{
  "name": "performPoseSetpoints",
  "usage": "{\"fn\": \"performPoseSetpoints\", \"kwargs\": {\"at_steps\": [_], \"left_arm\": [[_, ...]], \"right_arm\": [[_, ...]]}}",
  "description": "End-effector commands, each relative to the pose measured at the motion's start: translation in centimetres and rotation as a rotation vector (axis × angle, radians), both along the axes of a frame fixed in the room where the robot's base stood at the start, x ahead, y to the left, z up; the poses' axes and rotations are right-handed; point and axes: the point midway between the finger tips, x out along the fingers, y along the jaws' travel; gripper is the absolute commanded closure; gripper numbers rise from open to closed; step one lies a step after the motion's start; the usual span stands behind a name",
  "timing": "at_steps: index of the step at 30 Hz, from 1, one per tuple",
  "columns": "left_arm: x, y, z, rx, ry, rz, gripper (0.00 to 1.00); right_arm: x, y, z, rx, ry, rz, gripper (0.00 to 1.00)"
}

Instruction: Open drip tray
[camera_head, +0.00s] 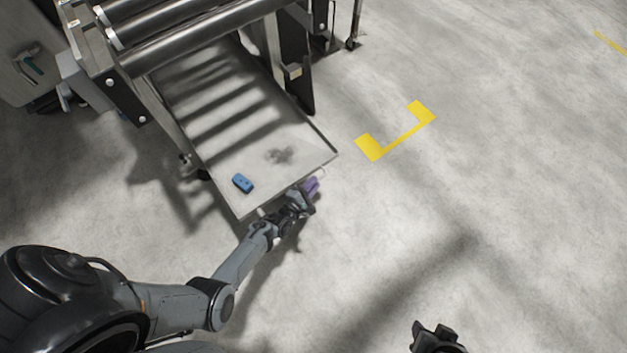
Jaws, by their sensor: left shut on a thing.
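The drip tray (225,170) is a pale flat metal tray sticking out from under the rollers toward me. Its front edge runs slantwise, and a thin light handle (322,173) shows at that edge. My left gripper (309,188), with purple fingertips, is at the front edge near its right end, shut on the handle; the fingers hide most of the grip. My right gripper (436,337) shows only partly at the bottom edge, over bare floor and well apart from the tray; its jaw state is unclear.
A blue object (242,183) and a dark wet-looking patch (280,155) are on the tray. Metal rollers (190,35) and dark frame legs (290,70) stand behind. Yellow floor marking (400,139) lies to the right. The floor in front and right is clear.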

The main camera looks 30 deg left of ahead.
Motion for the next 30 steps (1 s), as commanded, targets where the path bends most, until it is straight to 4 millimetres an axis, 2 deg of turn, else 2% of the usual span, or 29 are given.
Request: {"fn": "performPoseSetpoints", "kwargs": {"at_steps": [11, 12, 16, 25, 30], "left_arm": [[0.0, -0.2, 0.1, -0.002, -0.002, -0.001, 1.00], [0.0, -0.2, 0.1, -0.002, -0.002, -0.001, 0.81], [0.0, -0.1, 0.0, -0.001, -0.001, 0.001, 0.62], [-0.2, 0.0, 0.0, -0.001, 0.001, 0.002, 0.62], [-1.4, 0.0, 0.4, -0.001, 0.002, 0.002, 0.62]], "right_arm": [[0.0, 0.0, 0.0, 0.000, 0.001, 0.000, 0.57], [0.0, 0.0, 0.0, 0.000, 0.001, 0.000, 0.57], [0.0, 0.0, 0.0, -0.001, 0.001, 0.001, 0.57], [0.0, -0.2, 0.1, -0.008, 0.001, 0.005, 0.57], [0.0, -0.2, 0.9, -0.008, 0.001, 0.005, 0.57]]}}
